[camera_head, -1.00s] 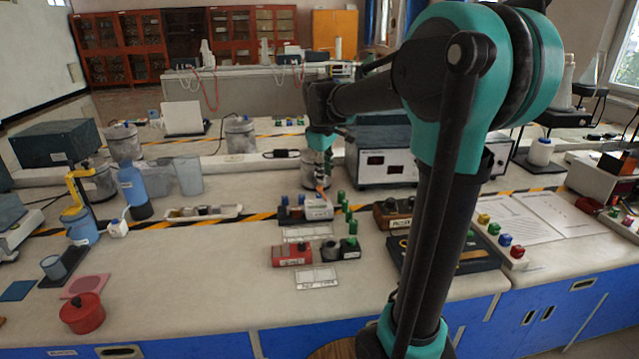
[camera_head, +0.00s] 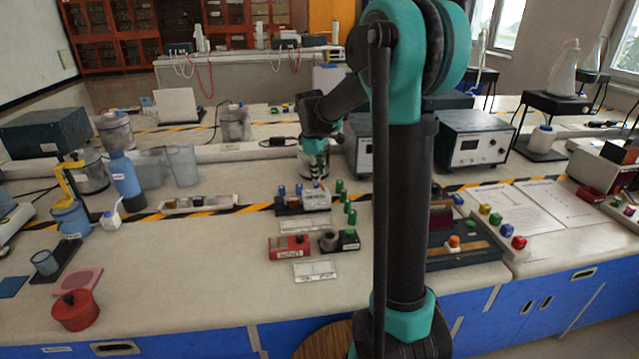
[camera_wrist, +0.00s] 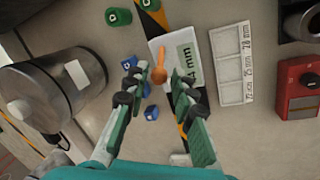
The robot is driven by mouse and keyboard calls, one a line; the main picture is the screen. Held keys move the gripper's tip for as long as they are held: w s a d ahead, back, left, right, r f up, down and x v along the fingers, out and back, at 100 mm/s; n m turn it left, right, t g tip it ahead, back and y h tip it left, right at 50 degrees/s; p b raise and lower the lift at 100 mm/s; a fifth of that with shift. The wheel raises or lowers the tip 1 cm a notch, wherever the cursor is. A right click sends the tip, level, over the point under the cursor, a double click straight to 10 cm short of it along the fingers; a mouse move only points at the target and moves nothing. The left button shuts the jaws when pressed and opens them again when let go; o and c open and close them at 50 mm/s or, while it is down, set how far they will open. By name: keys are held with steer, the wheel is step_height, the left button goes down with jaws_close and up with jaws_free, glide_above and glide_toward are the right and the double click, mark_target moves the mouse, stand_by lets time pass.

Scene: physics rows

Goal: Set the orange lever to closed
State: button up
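My gripper (camera_head: 315,172) hangs right over that spot, pointing down. In the wrist view my gripper (camera_wrist: 162,84) is open, its two fingers on either side of the lever's head; contact cannot be told. Whether the lever stands at open or closed is not readable.
Small blue blocks (camera_wrist: 151,112) lie close to the fingers. Green blocks (camera_head: 351,216), a red box (camera_head: 289,247) and a metal can (camera_wrist: 52,90) are nearby. A dark board (camera_head: 480,250) with an orange knob (camera_head: 454,241) lies right of my arm.

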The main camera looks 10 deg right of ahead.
mark_target(321, 184)
steer(key=shift+x, duration=2.5)
jaws_close()
